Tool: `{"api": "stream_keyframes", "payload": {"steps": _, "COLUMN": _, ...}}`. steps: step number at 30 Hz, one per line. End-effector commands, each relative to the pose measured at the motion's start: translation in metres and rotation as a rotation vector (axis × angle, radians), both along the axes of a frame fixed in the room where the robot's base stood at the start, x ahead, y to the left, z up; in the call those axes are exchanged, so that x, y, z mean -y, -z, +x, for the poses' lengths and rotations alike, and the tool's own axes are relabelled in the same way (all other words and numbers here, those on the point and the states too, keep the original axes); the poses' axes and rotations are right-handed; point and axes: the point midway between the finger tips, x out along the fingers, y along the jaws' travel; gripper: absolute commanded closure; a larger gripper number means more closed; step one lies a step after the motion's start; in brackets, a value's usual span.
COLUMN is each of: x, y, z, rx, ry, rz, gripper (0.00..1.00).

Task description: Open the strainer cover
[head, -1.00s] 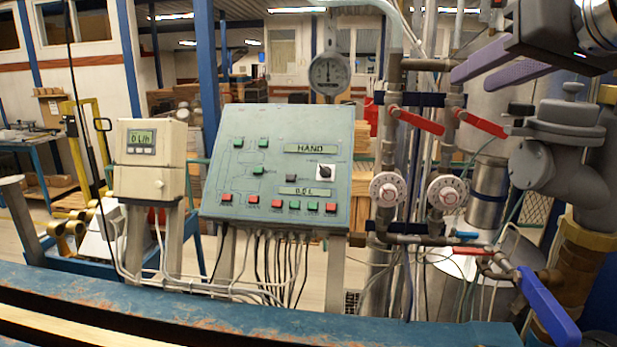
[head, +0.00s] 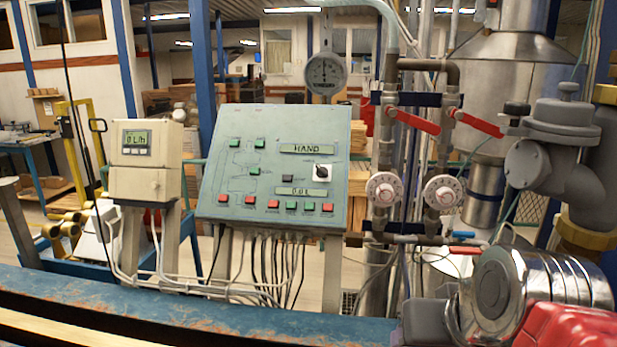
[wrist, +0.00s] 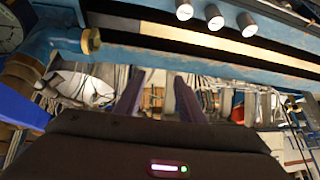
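A grey strainer body (head: 578,150) with a round flanged cover (head: 563,118) and a small knob on top stands at the right of the head view. The cover appears seated on the body. My arm crosses the lower right of the head view, below the strainer, and the fingers do not show clearly there. In the wrist view my gripper (wrist: 158,92) has two purple fingers apart with nothing between them. The strainer cover cannot be made out in the wrist view.
A blue beam (head: 200,318) runs along the front, and also across the wrist view (wrist: 215,65). Pipes with red levers (head: 415,121) and white dials (head: 384,189) stand left of the strainer. A control panel (head: 280,165) is mid-left. A blue lever (wrist: 20,107) is left in the wrist view.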

Motion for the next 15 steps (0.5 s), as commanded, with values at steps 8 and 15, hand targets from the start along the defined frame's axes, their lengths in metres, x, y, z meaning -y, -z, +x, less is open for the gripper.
{"api": "stream_keyframes", "payload": {"steps": 8, "x": -0.006, "y": 0.080, "z": -0.044, "rx": -0.097, "ry": -0.035, "rz": -0.084, "gripper": 0.64}}
{"api": "stream_keyframes", "payload": {"steps": 15, "x": -0.005, "y": 0.090, "z": -0.050, "rx": -0.109, "ry": -0.036, "rz": -0.098, "gripper": 0.64}}
